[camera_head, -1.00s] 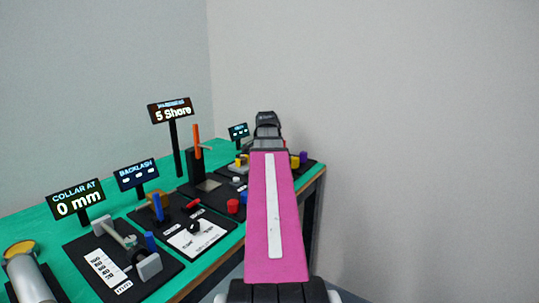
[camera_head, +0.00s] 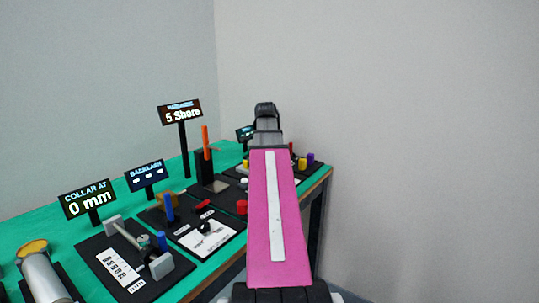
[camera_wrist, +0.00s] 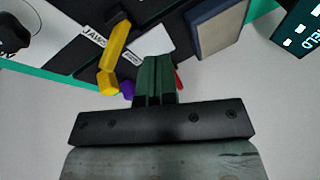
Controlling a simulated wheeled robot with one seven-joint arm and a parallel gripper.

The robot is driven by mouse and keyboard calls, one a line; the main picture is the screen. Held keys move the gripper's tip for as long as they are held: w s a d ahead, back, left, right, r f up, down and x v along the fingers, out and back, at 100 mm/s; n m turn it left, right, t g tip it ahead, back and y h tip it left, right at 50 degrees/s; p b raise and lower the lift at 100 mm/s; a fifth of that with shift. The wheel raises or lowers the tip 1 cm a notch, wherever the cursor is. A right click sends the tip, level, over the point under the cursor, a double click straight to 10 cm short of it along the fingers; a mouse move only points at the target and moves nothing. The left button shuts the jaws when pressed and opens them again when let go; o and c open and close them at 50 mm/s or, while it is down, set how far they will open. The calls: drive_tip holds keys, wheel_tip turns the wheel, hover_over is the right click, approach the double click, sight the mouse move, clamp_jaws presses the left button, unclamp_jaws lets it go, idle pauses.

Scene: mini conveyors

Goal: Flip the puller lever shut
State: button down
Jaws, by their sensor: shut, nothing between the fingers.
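In the wrist view a yellow lever (camera_wrist: 114,48) with a bent end stands beside a white label that reads "JAWS" and what looks like "FREE"; I take it to be the puller lever. My gripper (camera_wrist: 158,62) has its two dark green fingers together with nothing between them. In the picture the fingers are just right of the lever, apart from it. In the head view my pink arm hides much of the far end of the table, and I cannot make out the lever there for certain.
A blue-grey block (camera_wrist: 218,28) lies right of the fingers, with a dark display (camera_wrist: 300,40) beyond. A purple piece (camera_wrist: 128,90) is near the lever's end. The green table (camera_head: 30,225) carries several stations, including a tall orange post (camera_head: 205,142). Right of the table is open floor.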

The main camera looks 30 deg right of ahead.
drive_tip(key=v, duration=0.8)
drive_tip(key=shift+r, duration=0.15)
drive_tip(key=shift+a, duration=0.1)
